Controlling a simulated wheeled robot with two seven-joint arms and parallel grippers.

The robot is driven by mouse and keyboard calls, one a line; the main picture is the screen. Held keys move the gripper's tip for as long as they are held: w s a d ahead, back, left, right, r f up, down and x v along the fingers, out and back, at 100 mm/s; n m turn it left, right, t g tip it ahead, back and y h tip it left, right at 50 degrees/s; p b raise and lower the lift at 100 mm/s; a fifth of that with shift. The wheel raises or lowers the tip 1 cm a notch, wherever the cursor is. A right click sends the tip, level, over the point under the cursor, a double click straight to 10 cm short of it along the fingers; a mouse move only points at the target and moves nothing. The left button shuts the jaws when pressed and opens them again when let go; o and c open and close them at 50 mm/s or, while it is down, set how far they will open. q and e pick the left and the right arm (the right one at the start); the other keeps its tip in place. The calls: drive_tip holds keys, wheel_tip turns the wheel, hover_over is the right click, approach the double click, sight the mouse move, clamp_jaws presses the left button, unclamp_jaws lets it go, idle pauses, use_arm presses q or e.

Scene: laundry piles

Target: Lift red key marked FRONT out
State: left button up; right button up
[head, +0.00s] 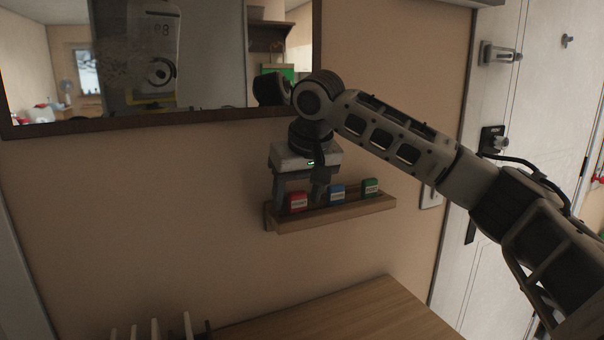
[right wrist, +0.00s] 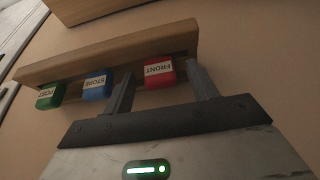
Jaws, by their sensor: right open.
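The red key marked FRONT (head: 297,202) stands at the left end of a small wooden wall shelf (head: 345,211). It also shows in the right wrist view (right wrist: 159,74), its label upside down there. My right gripper (head: 297,200) is open, with one finger on each side of the red key. In the right wrist view its fingers (right wrist: 160,82) flank the key, and gaps seem to show beside it; I cannot tell if either finger touches. The key's lower part is hidden in the shelf. My left gripper is not in view.
A blue key marked STORE (head: 336,192) and a green key (head: 370,187) stand to the right on the same shelf. A framed mirror (head: 150,122) hangs above. A wooden tabletop (head: 345,312) lies below, and a white door (head: 500,100) is at right.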

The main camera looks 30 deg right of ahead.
sight(298, 192)
drive_tip(key=shift+w+f, duration=0.1)
drive_tip(key=shift+f, duration=0.25)
drive_tip(key=c, duration=1)
drive_tip(key=shift+r, duration=1.3)
drive_tip(key=shift+c, duration=0.3)
drive_tip(key=shift+r, duration=1.25)
